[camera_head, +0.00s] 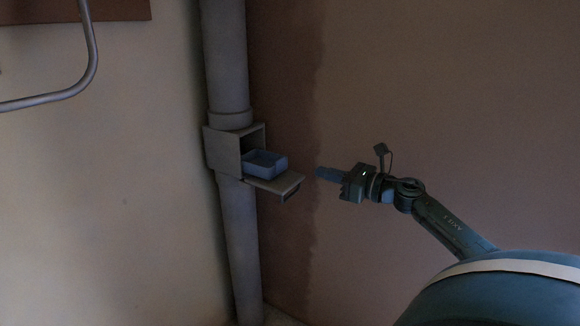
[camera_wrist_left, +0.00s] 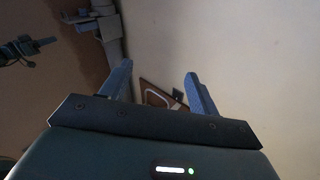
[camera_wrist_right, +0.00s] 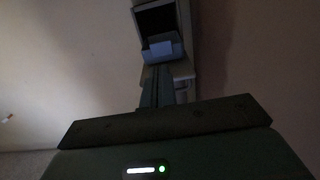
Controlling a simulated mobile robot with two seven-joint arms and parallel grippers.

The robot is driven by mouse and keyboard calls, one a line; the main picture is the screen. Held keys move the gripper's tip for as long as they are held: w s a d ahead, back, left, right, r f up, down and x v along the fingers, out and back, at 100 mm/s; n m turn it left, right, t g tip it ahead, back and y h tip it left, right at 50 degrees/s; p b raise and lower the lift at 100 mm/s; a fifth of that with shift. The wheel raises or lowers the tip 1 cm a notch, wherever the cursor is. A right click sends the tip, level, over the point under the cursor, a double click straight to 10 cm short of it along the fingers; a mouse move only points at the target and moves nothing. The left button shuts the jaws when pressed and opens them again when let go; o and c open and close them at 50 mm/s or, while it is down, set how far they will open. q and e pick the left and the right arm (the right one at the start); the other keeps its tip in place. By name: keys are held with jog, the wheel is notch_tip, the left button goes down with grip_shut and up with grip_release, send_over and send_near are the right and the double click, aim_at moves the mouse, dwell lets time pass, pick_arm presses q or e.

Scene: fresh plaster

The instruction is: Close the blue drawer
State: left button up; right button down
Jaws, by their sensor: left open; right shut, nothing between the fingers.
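The blue drawer (camera_head: 266,163) sticks partly out of a grey box (camera_head: 222,152) fixed to a pipe. A grey flap (camera_head: 285,185) lies folded out below it. My right gripper (camera_head: 318,172) is shut and empty, to the right of the flap and apart from it in the head view. In the right wrist view, the shut fingers (camera_wrist_right: 157,72) point at the box, and the drawer (camera_wrist_right: 160,48) shows just beyond their tips. My left gripper (camera_wrist_left: 158,70) is open and empty, visible only in the left wrist view.
The grey pipe (camera_head: 225,60) runs vertically in the wall corner. A bent metal rail (camera_head: 92,55) is at the upper left. A brown panel (camera_head: 75,10) is on the left wall. The space right of the box is free except for my right arm.

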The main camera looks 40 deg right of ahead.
aim_at(281, 161)
pick_arm(q)
jog(key=shift+d+h+b, duration=0.25)
jog(key=shift+h+b, duration=0.05)
jog(key=shift+b, duration=0.3)
pick_arm(e)
jog(key=x, duration=1)
jog(key=shift+w, duration=0.1)
